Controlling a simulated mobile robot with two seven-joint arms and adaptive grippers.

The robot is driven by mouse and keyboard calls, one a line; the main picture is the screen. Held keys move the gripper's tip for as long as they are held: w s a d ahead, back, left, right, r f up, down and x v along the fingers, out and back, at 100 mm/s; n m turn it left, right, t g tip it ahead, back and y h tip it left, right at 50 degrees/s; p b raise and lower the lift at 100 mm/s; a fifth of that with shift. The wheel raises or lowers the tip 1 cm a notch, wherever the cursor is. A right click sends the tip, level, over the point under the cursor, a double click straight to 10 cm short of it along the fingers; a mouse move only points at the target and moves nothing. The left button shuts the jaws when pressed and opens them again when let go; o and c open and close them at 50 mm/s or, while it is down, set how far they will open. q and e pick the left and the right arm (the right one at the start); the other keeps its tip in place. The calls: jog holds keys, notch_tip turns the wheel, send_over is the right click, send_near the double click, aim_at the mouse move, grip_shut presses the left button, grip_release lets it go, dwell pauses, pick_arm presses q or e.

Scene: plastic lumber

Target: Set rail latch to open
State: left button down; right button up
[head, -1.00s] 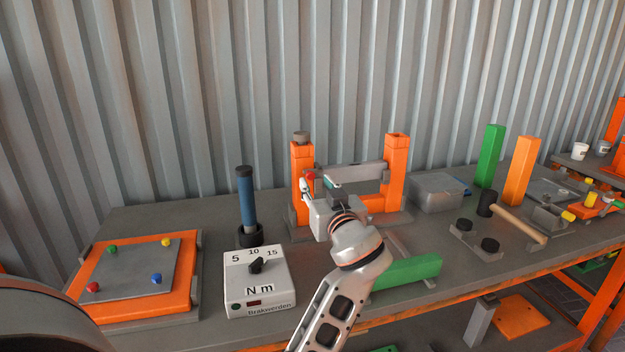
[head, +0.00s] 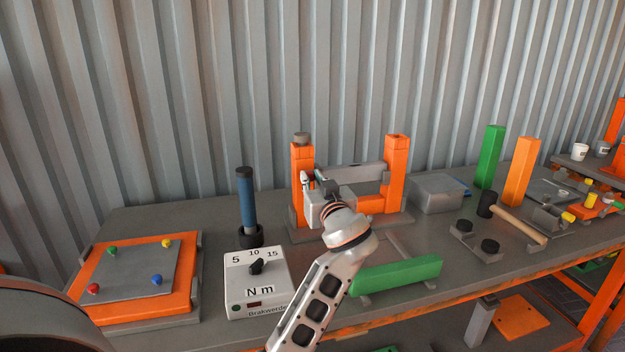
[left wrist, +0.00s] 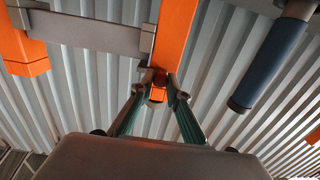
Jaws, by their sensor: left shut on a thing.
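The orange frame has a left post (head: 297,160) and a right post (head: 396,165), with a grey rail (head: 352,176) between them. My left gripper (head: 308,180) is at the inner side of the left post, where the rail meets it. In the left wrist view, its two fingers (left wrist: 160,86) are closed around a small reddish-brown piece (left wrist: 158,79) at the orange post (left wrist: 178,35), beside the grey rail (left wrist: 95,34). This piece looks like the latch knob; most of it is hidden by the fingers. My right gripper is not in view.
A blue-handled tool (head: 246,195) stands left of the frame, behind a white torque dial box (head: 270,285). A green bar (head: 400,275) lies in front. An orange board with coloured knobs (head: 190,290) is at the left.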

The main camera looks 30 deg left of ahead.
pick_arm(q)
jog(key=shift+s+a+p, duration=0.4)
jog(key=shift+s+a, duration=0.5)
jog(key=shift+s, duration=0.2)
jog(key=shift+s+a, duration=0.1)
jog(key=shift+a, duration=0.05)
jog(key=c, duration=2.3)
grip_release()
jog(key=shift+f, duration=0.1)
jog(key=o, duration=0.3)
jog(key=shift+s+a, duration=0.1)
jog(key=shift+s, duration=0.05)
jog(key=shift+o, duration=0.2)
